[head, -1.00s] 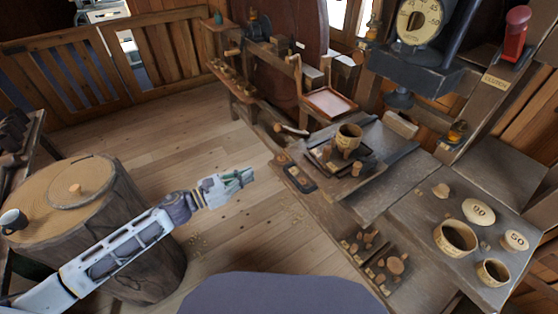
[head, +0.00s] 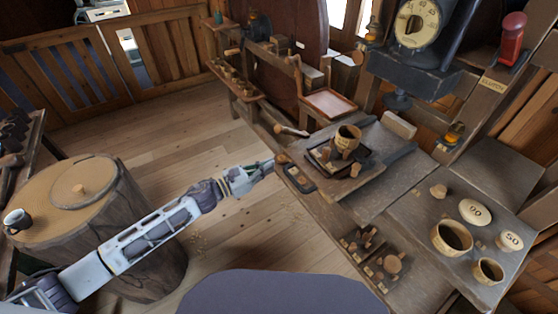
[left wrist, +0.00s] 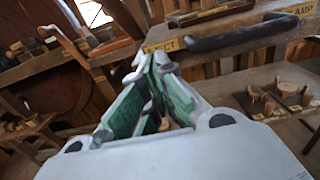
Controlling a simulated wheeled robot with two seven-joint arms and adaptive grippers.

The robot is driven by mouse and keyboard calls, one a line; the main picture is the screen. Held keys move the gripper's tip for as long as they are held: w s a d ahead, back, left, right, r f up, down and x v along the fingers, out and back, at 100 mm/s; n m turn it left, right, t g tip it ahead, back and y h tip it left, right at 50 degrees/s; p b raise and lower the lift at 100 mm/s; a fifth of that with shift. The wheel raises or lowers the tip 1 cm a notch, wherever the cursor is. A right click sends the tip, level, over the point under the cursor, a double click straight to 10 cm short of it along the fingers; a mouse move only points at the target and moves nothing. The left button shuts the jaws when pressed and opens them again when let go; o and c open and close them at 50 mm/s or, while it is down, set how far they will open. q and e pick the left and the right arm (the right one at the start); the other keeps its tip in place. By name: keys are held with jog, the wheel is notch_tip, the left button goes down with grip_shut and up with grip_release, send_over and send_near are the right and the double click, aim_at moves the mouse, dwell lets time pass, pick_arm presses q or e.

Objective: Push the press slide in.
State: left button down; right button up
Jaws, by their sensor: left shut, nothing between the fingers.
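The press slide (head: 383,151) is a dark flat plate below the press. It sticks out toward the front left and carries a small tray with a wooden cup (head: 347,137) and pegs. A dark handle (head: 300,179) lies at its near left end; a dark bar handle (left wrist: 240,36) shows in the left wrist view beside an EJECT label (left wrist: 160,46). My left gripper (head: 269,166) is shut and empty, just left of the handle and close to a wooden knob (head: 282,158). In the left wrist view its green-padded fingers (left wrist: 152,62) point toward the bench edge. Contact cannot be told.
The press with a round dial (head: 418,24) stands at the back right. Cups and labelled discs (head: 475,210) sit on the right bench, and a lower shelf holds pegs (head: 373,250). A log stump (head: 125,235) stands left. The wooden floor between is clear.

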pick_arm(q)
jog(key=p+x, duration=0.1)
jog(key=x, duration=0.4)
pick_arm(e)
jog(key=shift+s+a+r, duration=0.5)
jog(key=shift+a+r, duration=0.05)
jog(key=shift+a, duration=0.1)
jog(key=shift+a, duration=0.1)
jog(key=shift+w, duration=0.1)
